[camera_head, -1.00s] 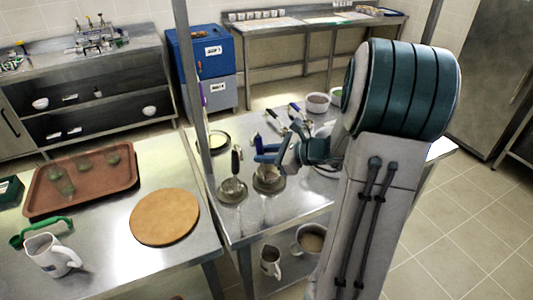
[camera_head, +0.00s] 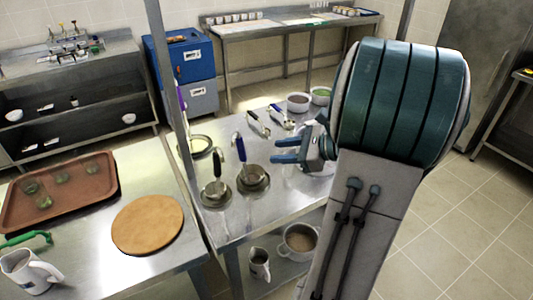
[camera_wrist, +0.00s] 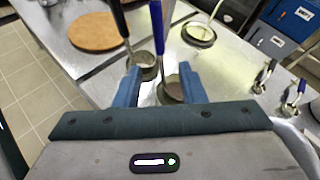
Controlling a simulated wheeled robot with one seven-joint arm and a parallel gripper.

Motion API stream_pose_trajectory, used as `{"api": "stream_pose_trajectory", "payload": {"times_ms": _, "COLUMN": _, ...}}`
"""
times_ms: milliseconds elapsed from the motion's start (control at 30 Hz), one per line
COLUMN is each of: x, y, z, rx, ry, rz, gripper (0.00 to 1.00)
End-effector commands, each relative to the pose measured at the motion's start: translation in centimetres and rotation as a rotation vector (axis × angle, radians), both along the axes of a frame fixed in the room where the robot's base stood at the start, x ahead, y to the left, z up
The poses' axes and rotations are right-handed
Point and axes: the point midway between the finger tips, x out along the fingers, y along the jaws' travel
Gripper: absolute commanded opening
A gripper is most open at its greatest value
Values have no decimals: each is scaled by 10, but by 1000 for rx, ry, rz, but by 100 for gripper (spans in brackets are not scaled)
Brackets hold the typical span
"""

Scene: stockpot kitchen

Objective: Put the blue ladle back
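The blue-handled ladle (camera_head: 239,148) stands handle up on the steel table (camera_head: 230,230), its handle leaning slightly left. Its round metal lower end (camera_head: 252,179) rests at the table; I cannot tell whether a separate holder is under it. My gripper (camera_head: 275,159) is open and empty, just right of the ladle and apart from it. In the wrist view the blue handle (camera_wrist: 157,28) rises beyond and between the open fingertips (camera_wrist: 160,80). A black-handled ladle (camera_head: 214,164) stands upright to its left.
A steel post (camera_head: 169,80) rises at the table's left edge. A pot (camera_head: 299,242) and a jug (camera_head: 260,263) are on the lower shelf. The left table holds a round board (camera_head: 147,222) and tray (camera_head: 60,190).

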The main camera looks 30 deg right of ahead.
Motion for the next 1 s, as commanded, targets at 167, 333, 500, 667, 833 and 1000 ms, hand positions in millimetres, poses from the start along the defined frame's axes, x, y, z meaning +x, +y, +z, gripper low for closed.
{"api": "stream_pose_trajectory", "payload": {"times_ms": 167, "x": -10, "y": 0, "z": 5, "rx": -21, "ry": 3, "rz": 26, "gripper": 37}}
{"api": "stream_pose_trajectory", "payload": {"times_ms": 333, "x": -23, "y": 55, "z": -2, "rx": -213, "ry": 21, "rz": 250, "gripper": 37}}
{"api": "stream_pose_trajectory", "payload": {"times_ms": 500, "x": -62, "y": 124, "z": -17, "rx": -574, "ry": -7, "rz": 653, "gripper": 37}}
{"api": "stream_pose_trajectory", "payload": {"times_ms": 667, "x": -101, "y": 155, "z": -28, "rx": -934, "ry": -107, "rz": 1035, "gripper": 37}}
{"api": "stream_pose_trajectory", "payload": {"times_ms": 833, "x": -127, "y": 165, "z": -30, "rx": -1296, "ry": -270, "rz": 1396, "gripper": 37}}
{"api": "stream_pose_trajectory", "payload": {"times_ms": 1000, "x": -136, "y": 167, "z": -26, "rx": -1540, "ry": -410, "rz": 1619, "gripper": 37}}
